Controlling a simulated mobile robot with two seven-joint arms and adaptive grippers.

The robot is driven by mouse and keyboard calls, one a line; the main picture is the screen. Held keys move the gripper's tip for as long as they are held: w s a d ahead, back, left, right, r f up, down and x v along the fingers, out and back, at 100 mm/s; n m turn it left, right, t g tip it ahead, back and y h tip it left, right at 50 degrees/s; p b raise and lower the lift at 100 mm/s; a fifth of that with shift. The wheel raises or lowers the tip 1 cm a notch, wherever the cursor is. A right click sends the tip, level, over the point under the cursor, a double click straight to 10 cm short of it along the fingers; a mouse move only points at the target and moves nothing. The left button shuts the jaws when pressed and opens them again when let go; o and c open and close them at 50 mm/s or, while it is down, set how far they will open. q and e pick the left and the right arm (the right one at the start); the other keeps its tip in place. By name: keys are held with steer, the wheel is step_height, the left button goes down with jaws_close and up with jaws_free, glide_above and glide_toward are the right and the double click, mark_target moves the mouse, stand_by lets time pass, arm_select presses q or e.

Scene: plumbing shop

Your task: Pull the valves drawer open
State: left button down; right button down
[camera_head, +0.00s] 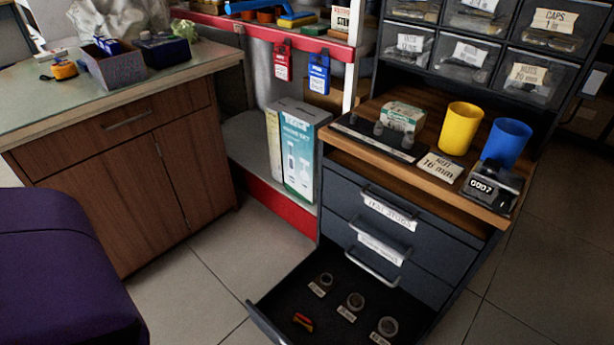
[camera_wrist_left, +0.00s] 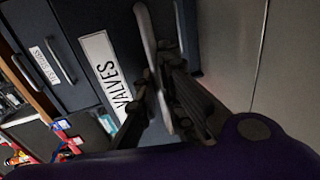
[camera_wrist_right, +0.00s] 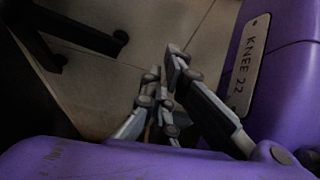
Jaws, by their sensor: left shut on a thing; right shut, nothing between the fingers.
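The drawer labelled VALVES (camera_wrist_left: 82,18) has a dark front with a pale bar handle (camera_wrist_left: 147,30) in the left wrist view. My left gripper (camera_wrist_left: 170,105) is shut on that handle. In the head view the lowest drawer (camera_head: 325,268) of the cabinet stands open, with several small labelled fittings inside; its front label does not show there. My right gripper (camera_wrist_right: 160,88) is shut and empty, above the floor in the right wrist view. Neither gripper shows in the head view.
Closed drawers, the top one labelled TEST PLUGS (camera_head: 390,212), sit above the open drawer. The wooden cabinet top (camera_head: 437,188) holds a yellow cup (camera_head: 461,128) and a blue cup (camera_head: 506,143). A brown cabinet (camera_head: 130,180) stands left. Tiled floor (camera_head: 208,262) lies between.

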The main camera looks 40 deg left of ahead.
arm_select(q)
steer(key=c, duration=2.3)
jaws_free()
steer(key=shift+o, duration=0.7)
arm_select(e)
steer(key=shift+s, duration=0.25)
steer(key=shift+d, duration=0.1)
arm_select(q)
steer(key=v, duration=0.7)
steer(key=shift+s, duration=0.45)
arm_select(e)
steer(key=shift+w, duration=0.1)
arm_select(q)
steer(key=shift+w, duration=0.1)
